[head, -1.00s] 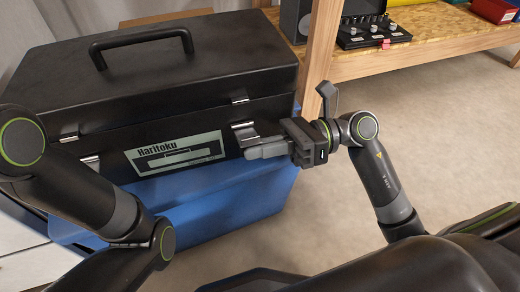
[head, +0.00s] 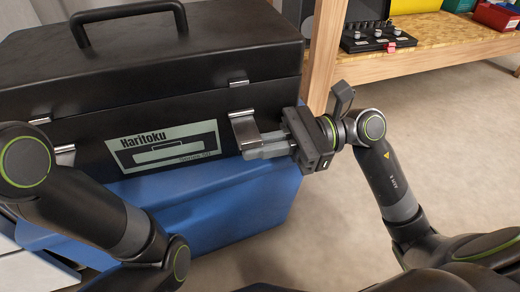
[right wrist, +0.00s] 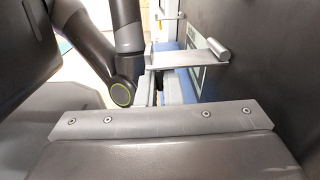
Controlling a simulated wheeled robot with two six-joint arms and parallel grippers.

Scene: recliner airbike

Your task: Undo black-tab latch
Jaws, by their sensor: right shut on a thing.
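A black toolbox (head: 150,75) with a closed lid and a "Haritoku" label carries two metal latches on its front. The right latch (head: 243,128) sticks out from the box below its catch (head: 238,83) on the lid. My right gripper (head: 255,147) is at this latch, shut on it, its fingers partly hidden. In the right wrist view the latch's metal plate (right wrist: 185,60) juts out from the box front. The left latch (head: 65,155) is partly hidden by my left arm. My left gripper is out of the picture. I see no clearly black tab.
The toolbox stands on a blue container (head: 225,195). A wooden shelf (head: 430,62) at the upper right holds a dark tool set (head: 375,37) and coloured boxes. Its post (head: 326,50) stands close to the toolbox's right side. The floor (head: 450,140) at right is clear.

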